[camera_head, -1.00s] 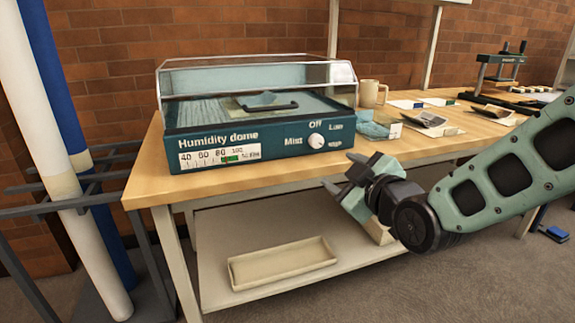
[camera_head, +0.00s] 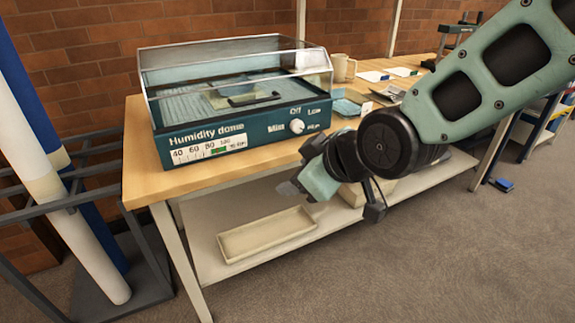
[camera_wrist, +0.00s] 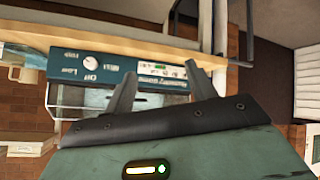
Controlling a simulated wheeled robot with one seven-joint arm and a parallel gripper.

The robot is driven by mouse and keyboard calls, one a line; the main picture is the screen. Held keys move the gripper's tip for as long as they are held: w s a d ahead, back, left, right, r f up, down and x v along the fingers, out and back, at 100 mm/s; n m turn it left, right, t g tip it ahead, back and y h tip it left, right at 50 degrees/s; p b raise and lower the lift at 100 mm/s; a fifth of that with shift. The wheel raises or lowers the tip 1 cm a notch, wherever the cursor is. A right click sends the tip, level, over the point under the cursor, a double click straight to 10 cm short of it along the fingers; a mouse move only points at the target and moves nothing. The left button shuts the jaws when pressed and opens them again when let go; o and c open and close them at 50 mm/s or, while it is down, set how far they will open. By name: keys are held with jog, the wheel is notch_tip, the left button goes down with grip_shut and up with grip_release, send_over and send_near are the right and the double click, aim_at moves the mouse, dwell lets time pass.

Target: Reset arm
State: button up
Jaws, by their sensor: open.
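My gripper (camera_head: 287,188) is in front of the wooden table's front edge, near the front right of the humidity dome, and points left and down. In the wrist view my gripper's two fingers (camera_wrist: 160,85) stand well apart with nothing between them. The humidity dome (camera_head: 235,137) is a dark teal box with a clear lid, a dial and a scale. It also shows turned over in the wrist view (camera_wrist: 115,72). The dome is behind the gripper, with a gap between them. My arm hides part of the table's right side.
The wooden table (camera_head: 142,185) has a lower shelf with a cream tray (camera_head: 265,236). A mug (camera_head: 342,67) and papers (camera_head: 385,93) lie right of the dome. A rack with white and blue rolls (camera_head: 55,190) stands at left.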

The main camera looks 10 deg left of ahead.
dwell(0.3)
jog(key=s+d+f+m+g+h, duration=0.3)
jog(key=s+d+m+g+h, duration=0.35)
jog(key=s+d, duration=1.35)
notch_tip(320, 180, up, 14)
jog(key=p, duration=1.3)
jog(key=shift+w+a+f, duration=0.2)
jog(key=shift+w+a, duration=0.15)
